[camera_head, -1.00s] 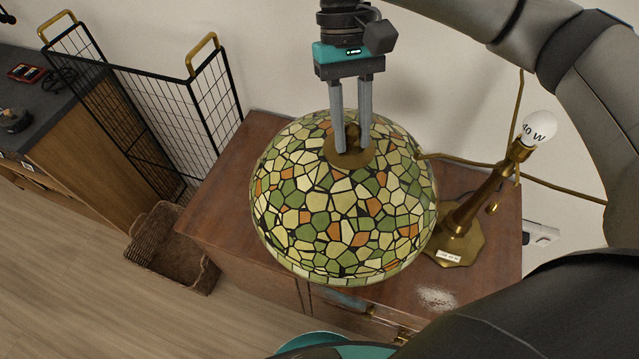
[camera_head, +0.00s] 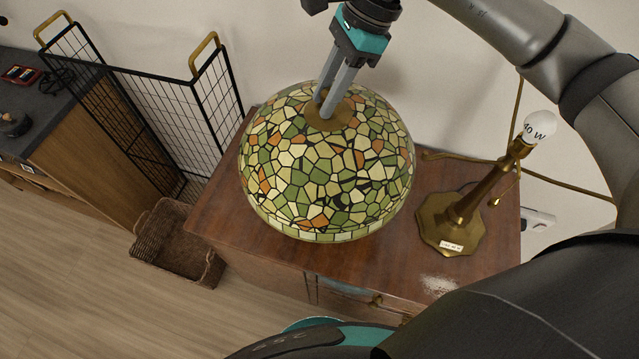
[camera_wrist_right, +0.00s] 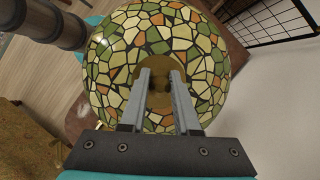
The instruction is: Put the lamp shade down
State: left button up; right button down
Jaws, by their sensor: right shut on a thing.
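The lamp shade (camera_head: 330,175) is a mosaic dome of green, cream and orange glass with a brass cap on top. It is over the left part of the brown wooden cabinet (camera_head: 245,245), slightly tilted; whether its rim touches the top I cannot tell. My right gripper (camera_head: 328,108) is shut on the knob at the cap, coming from above. In the right wrist view the shade (camera_wrist_right: 205,55) fills the space beyond the fingers (camera_wrist_right: 160,85). The knob is mostly hidden between the fingertips. My left gripper is not in view.
The brass lamp base (camera_head: 465,215) with a bare bulb (camera_head: 538,126) stands tilted-looking on the cabinet, right of the shade. A cord runs behind it. A black wire rack (camera_head: 150,105) and a wicker basket (camera_head: 175,245) are at the left.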

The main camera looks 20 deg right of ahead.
aim_at(348, 108)
jog(key=m, duration=0.1)
jog(key=w+r+m+t, duration=0.1)
jog(key=m, duration=0.1)
jog(key=w+m+t, duration=0.1)
jog(key=m, duration=0.1)
jog(key=shift+w+a+r+p, duration=0.1)
jog(key=shift+a+r+p, duration=0.1)
jog(key=shift+r+p, duration=0.2)
jog(key=m, duration=0.1)
jog(key=w+r+m+t+h, duration=0.1)
jog(key=m, duration=0.1)
jog(key=w+m, duration=0.1)
jog(key=m, duration=0.1)
jog(key=shift+r+t+h+p, duration=0.25)
jog(key=shift+t+h+p, duration=0.05)
jog(key=shift+p, duration=0.1)
notch_tip(348, 108, down, 20)
jog(key=b, duration=0.1)
jog(key=shift+w+f+b, duration=0.1)
jog(key=shift+b, duration=0.25)
jog(key=c, duration=0.6)
grip_release()
jog(key=shift+d+f, duration=0.1)
jog(key=shift+f, duration=0.1)
jog(key=shift+c, duration=0.2)
jog(key=shift+s+r, duration=0.1)
jog(key=shift+s, duration=0.1)
jog(key=p+v, duration=0.1)
jog(key=v, duration=1.1)
